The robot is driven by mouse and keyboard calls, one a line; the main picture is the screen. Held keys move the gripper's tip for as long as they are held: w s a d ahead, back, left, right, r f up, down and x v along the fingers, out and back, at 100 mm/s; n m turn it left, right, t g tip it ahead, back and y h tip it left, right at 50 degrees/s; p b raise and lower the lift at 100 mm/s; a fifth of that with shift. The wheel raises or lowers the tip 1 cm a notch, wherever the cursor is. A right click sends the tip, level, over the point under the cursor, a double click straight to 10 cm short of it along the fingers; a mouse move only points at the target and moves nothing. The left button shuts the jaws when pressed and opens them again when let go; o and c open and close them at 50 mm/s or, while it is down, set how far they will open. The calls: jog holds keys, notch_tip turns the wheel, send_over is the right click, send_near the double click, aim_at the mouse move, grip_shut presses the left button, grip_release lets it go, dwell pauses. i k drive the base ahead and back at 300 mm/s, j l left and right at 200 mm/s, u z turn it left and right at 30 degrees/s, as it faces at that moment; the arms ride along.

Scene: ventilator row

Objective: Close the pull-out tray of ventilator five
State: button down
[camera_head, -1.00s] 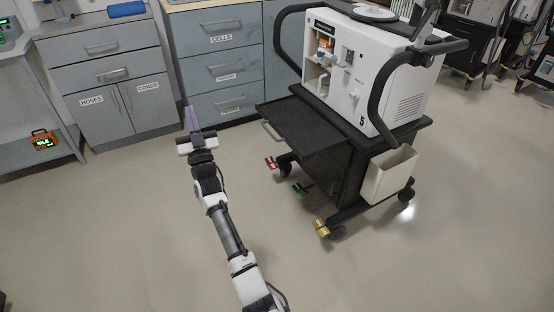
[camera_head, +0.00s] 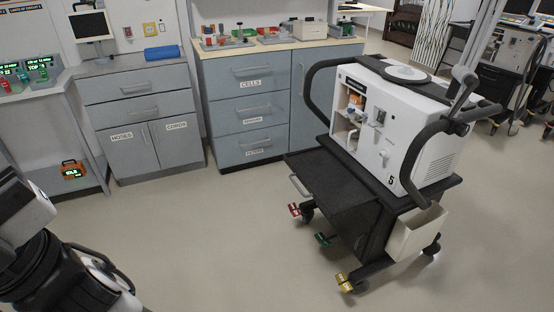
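Ventilator five (camera_head: 415,150) is a white unit marked 5 on a black wheeled cart, right of centre in the head view. Its black pull-out tray (camera_head: 330,182) sticks out from the cart towards the left, below the white unit. A grey bar handle (camera_head: 298,186) runs along the tray's front edge. The tray's top looks empty. Parts of my arm show at the lower left, well apart from the tray. My gripper is outside the picture.
Grey cabinets (camera_head: 255,135) with labelled drawers stand behind, left of the cart. Red, green and yellow pedals (camera_head: 344,282) sit low around the cart's wheels. A beige bin (camera_head: 416,232) hangs on its near right side. The floor (camera_head: 215,250) between my arm and the tray is clear.

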aim_at(338, 192)
jog(key=i+j, duration=0.25)
jog(key=i+j+z, duration=0.1)
jog(key=i+j, duration=0.15)
jog(key=j, duration=0.15)
jog(key=i+j+z, duration=0.1)
jog(key=j, duration=0.25)
jog(key=i+j, duration=0.35)
jog(key=i+j+z, duration=0.1)
jog(key=j, duration=0.3)
jog(key=i+j, duration=0.3)
jog(key=j+z, duration=0.05)
jog(key=j, duration=0.05)
